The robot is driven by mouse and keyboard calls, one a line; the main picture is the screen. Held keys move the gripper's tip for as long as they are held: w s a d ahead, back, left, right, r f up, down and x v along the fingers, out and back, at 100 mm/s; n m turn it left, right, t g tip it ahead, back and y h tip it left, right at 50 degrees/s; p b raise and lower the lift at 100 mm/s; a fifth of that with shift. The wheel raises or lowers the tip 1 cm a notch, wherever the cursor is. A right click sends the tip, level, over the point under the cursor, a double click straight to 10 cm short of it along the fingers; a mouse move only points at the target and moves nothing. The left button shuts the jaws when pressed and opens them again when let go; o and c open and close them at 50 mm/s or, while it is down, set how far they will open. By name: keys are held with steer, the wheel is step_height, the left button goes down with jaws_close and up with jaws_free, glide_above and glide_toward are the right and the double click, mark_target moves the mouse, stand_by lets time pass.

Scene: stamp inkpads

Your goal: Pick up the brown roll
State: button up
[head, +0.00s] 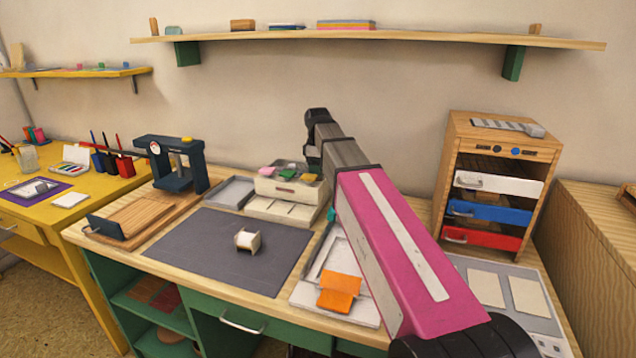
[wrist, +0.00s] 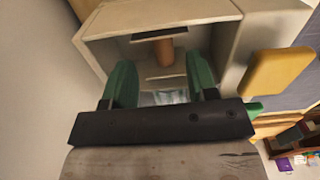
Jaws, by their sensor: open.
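In the wrist view, a brown cylinder (wrist: 166,52), which looks like the brown roll, stands inside a pale open-fronted box (wrist: 105,22) beneath a dark flat piece. My gripper (wrist: 159,64) is open, with its two green fingers on either side of the line to the roll. The roll lies beyond the fingertips, and nothing shows held between them. In the head view, my arm hides most of the gripper, and I cannot make out the roll for certain.
A yellow block (wrist: 281,75) is right of the box in the wrist view. In the head view, a small cream holder (head: 247,240) stands on the dark mat (head: 205,251). A wooden drawer cabinet (head: 455,137) stands right. Much of the mat is clear.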

steer(key=f, duration=0.4)
steer(key=shift+s+d+f, duration=0.1)
steer(key=shift+s+f, duration=0.1)
steer(key=shift+s, duration=0.05)
steer(key=shift+c, duration=0.3)
jaws_close()
steer(key=shift+r, duration=0.1)
